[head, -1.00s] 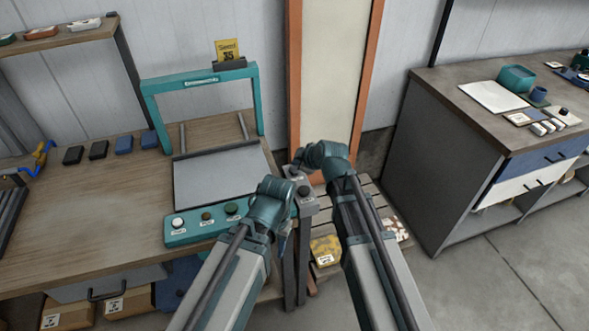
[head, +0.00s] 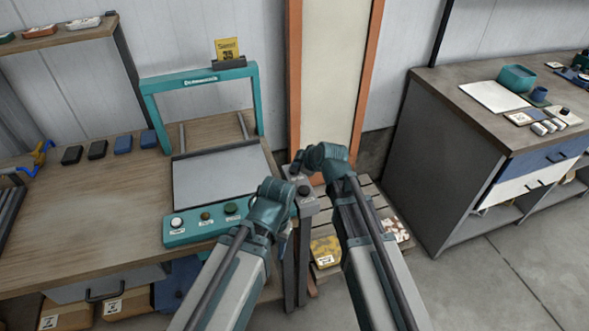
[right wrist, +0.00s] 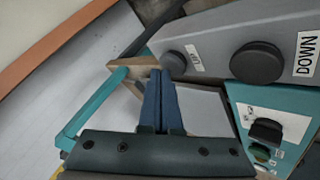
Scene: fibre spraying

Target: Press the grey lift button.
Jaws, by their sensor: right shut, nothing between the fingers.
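A grey control box (head: 308,205) on a post stands between the bench and the pallet. It carries two round dark grey buttons. In the right wrist view, the nearer button (right wrist: 257,62) sits beside a DOWN label, and the farther button (right wrist: 173,64) has a smaller label that I cannot read surely. My right gripper (right wrist: 161,76) is shut and empty, its blue fingertips right beside the farther button; I cannot tell whether they touch it. In the head view, my left gripper (head: 286,236) hangs beside the post, mostly hidden behind its wrist; its jaws are not clear.
A teal press frame (head: 200,232) with white, brown and green buttons stands on the wooden bench (head: 90,210), left of the box. A slatted pallet (head: 372,192) with packets is low behind my right arm. A grey cabinet (head: 435,160) stands at the right.

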